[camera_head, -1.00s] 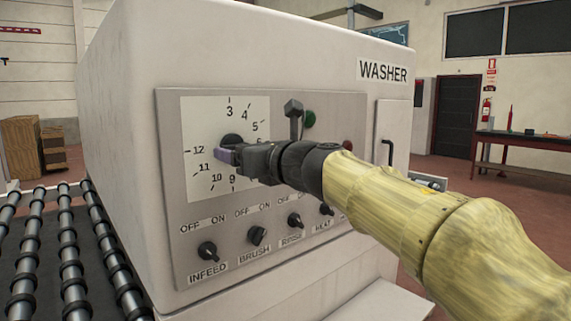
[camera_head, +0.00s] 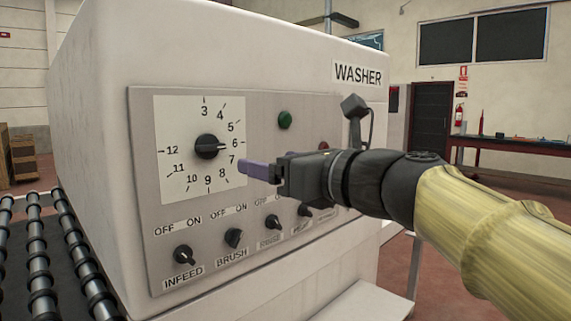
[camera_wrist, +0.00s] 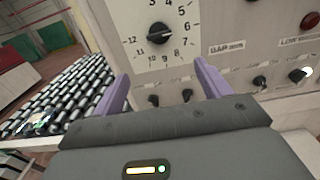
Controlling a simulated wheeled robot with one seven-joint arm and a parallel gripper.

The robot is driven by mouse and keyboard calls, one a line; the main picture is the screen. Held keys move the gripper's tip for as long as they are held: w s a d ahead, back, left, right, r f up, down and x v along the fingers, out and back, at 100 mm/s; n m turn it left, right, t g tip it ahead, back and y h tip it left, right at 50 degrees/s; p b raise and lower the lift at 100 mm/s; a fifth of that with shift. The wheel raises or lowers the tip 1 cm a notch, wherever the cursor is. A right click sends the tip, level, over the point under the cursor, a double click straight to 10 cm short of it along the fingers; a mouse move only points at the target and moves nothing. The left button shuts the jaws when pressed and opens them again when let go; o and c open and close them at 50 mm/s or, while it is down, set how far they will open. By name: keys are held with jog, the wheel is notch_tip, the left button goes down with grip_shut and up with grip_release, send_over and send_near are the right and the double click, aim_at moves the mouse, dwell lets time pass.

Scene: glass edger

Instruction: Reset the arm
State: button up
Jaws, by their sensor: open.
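My gripper (camera_head: 258,171) is in front of the washer's control panel, to the right of the dial, with nothing between its fingers. In the wrist view my gripper (camera_wrist: 163,80) shows two purple fingers spread wide apart. The black dial knob (camera_head: 207,146) sits on a white plate with numbers around it, and its pointer is near the 6. The knob also shows in the wrist view (camera_wrist: 159,33), beyond the fingers and apart from them. The arm hides part of the right side of the panel.
The washer (camera_head: 230,50) fills the middle. Below the dial are several switches, including the INFEED switch (camera_head: 183,254) and BRUSH switch (camera_head: 233,237). A green button (camera_head: 285,120) is above my gripper. A roller conveyor (camera_head: 38,260) runs at left. A red table (camera_head: 510,144) stands far right.

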jog(key=w+d+f+m+t+h, duration=0.2)
jog(key=w+d+f+m+h, duration=0.15)
jog(key=f+m, duration=0.35)
jog(key=w+d+f+m+t+h, duration=0.1)
jog(key=w+d+f+m+h, duration=0.3)
jog(key=m, duration=0.6)
jog(key=w+d+f+m+g+h, duration=0.2)
jog(key=d+f+m+h, duration=0.35)
jog(key=f+m, duration=0.75)
jog(key=s+d+f+m+g, duration=0.3)
jog(key=s+f+m, duration=0.25)
jog(key=f, duration=0.25)
jog(key=s+d+f+m+g, duration=0.2)
jog(key=s+f+m+g, duration=0.25)
jog(key=s+f, duration=0.35)
jog(key=s+d+f+m+g, duration=0.25)
jog(key=s+f+m, duration=0.3)
jog(key=f, duration=0.35)
jog(key=w+p+v, duration=0.2)
jog(key=p+v, duration=0.8)
jog(key=w+a+r+p+v, duration=0.1)
jog(key=w+p+v, duration=0.1)
jog(key=p+v, duration=0.8)
jog(key=shift+w+a+r+h+p, duration=0.25)
jog(key=shift+w+h+p, duration=0.2)
jog(key=shift+p, duration=0.3)
